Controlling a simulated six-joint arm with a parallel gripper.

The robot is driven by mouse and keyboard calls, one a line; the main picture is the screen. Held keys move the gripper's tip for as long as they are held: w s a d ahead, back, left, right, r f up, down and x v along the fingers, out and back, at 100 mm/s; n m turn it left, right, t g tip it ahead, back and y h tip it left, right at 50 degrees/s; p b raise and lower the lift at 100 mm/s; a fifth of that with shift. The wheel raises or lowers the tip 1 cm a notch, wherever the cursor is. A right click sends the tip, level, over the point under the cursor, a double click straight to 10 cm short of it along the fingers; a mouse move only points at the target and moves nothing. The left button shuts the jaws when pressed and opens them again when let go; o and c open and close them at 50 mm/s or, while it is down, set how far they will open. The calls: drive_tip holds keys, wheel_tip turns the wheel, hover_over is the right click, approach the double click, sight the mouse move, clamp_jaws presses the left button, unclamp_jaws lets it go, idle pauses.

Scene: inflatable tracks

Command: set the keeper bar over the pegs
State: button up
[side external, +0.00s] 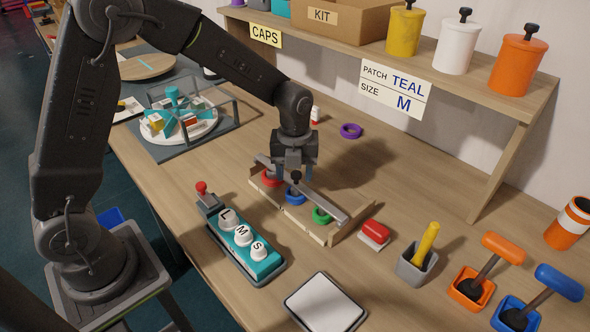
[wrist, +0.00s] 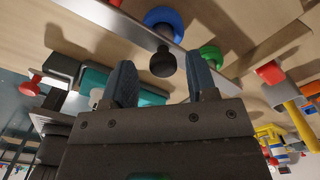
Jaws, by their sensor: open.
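The keeper bar (side external: 325,203) is a long grey metal strip with a black knob (side external: 296,177) at its middle. It lies across a low wooden rack (side external: 296,217), over a red, a blue (side external: 293,198) and a green round piece (side external: 320,215). Pegs under the bar are hidden, so I cannot tell how it sits on them. My gripper (side external: 294,173) is open and points down above the bar's middle. In the wrist view the bar (wrist: 118,22) runs diagonally, and the knob (wrist: 163,62) shows between my two spread fingertips (wrist: 160,65), apparently without contact.
A teal box with L, M, S buttons (side external: 243,238) stands just left of the rack, with a red block (side external: 375,231) to the right. A grey cup (side external: 416,263) and orange and blue levered holders stand further right. A shelf (side external: 450,72) runs behind.

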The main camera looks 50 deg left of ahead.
sight(294, 174)
wheel_tip(294, 174, up, 14)
idle(0.6)
drive_tip(key=s+a+r+n+t, duration=0.1)
drive_tip(key=s+n+t, duration=0.1)
drive_tip(key=s+n, duration=0.8)
drive_tip(key=s+a+r+n+t, duration=0.1)
drive_tip(key=s+n+t, duration=0.2)
drive_tip(key=s+n, duration=0.8)
drive_tip(key=shift+r+n+t, duration=0.25)
drive_tip(key=shift+n+t, duration=0.05)
drive_tip(key=shift+n, duration=2.7)
